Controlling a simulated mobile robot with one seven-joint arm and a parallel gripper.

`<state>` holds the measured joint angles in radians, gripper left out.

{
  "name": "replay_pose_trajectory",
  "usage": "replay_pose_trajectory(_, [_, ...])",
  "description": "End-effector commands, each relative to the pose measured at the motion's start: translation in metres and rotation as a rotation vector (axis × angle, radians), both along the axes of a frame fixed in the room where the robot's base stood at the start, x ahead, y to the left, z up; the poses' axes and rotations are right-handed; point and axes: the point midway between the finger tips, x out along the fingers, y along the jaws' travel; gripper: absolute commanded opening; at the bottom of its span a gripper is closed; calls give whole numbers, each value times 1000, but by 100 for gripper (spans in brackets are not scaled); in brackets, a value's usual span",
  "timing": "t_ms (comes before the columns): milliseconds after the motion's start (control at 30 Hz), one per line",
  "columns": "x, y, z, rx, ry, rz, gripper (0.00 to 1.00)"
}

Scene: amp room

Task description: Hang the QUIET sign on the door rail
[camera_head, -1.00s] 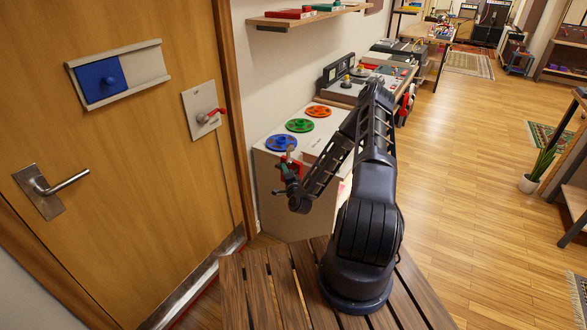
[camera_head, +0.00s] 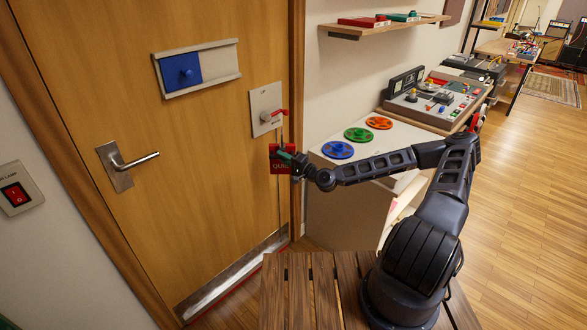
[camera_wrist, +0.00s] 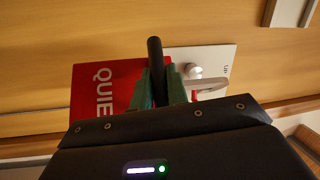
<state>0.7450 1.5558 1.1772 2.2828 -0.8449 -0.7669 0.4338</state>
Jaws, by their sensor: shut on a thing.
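The red QUIET sign (camera_head: 281,166) is in front of the door's right edge, just below a metal plate. It also shows in the wrist view (camera_wrist: 98,92), its white lettering turned sideways and its right part hidden by my fingers. My gripper (camera_head: 290,158) is shut on the sign; in the wrist view its green fingers (camera_wrist: 158,88) close around a black bar at the sign. A pale metal rail panel (camera_head: 217,64) with a blue knobbed slider (camera_head: 182,71) is on the door (camera_head: 215,125), higher and to the left of the sign.
The metal plate (camera_head: 262,100) carries a red-tipped lever close above my gripper. A door handle (camera_head: 135,160) is to the left. A cabinet with blue, green and orange discs (camera_head: 358,134) stands to the right, under my arm. A shelf (camera_head: 380,27) is on the wall above.

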Motion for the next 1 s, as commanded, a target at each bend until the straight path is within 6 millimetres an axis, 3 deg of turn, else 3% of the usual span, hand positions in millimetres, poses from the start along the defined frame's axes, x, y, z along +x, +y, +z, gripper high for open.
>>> replay_pose_trajectory(267, [-2, 26, 88, 4, -5, 195, 0])
replay_pose_trajectory(667, [-4, 57, 246, -1, -11, 403, 0])
replay_pose_trajectory(1000, [-28, 72, 378, 0, -13, 528, 0])
